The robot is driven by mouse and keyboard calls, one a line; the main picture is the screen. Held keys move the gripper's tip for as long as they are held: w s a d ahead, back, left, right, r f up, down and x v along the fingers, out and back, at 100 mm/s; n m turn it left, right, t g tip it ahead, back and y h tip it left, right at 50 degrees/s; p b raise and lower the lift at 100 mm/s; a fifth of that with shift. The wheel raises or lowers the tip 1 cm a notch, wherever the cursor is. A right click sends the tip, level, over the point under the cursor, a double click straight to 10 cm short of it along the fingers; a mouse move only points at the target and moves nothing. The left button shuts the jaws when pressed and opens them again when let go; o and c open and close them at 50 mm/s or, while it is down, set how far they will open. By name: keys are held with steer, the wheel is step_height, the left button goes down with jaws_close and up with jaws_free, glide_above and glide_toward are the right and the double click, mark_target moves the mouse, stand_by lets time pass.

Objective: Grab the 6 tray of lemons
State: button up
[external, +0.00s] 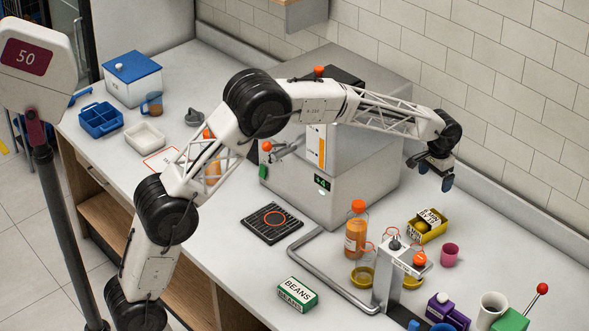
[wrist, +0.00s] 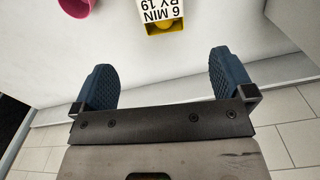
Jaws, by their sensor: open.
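A pink cup (external: 450,254) stands just right of the tray. An orange bottle (external: 356,232) and a metal stand (external: 388,280) are to its left and front. The steel machine (external: 340,170) is behind left. The tiled wall is close behind.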

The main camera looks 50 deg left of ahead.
glide_above(429, 217)
step_height(429, 217, down, 10)
steer(key=shift+f, duration=0.25)
steer(key=shift+f, duration=0.1)
steer(key=shift+f, duration=1.2)
steer(key=shift+f, duration=0.1)
steer(key=shift+f, duration=2.45)
steer(key=shift+c, duration=0.3)
steer(key=c, duration=0.8)
steer(key=shift+o, duration=0.2)
steer(key=shift+r, duration=0.1)
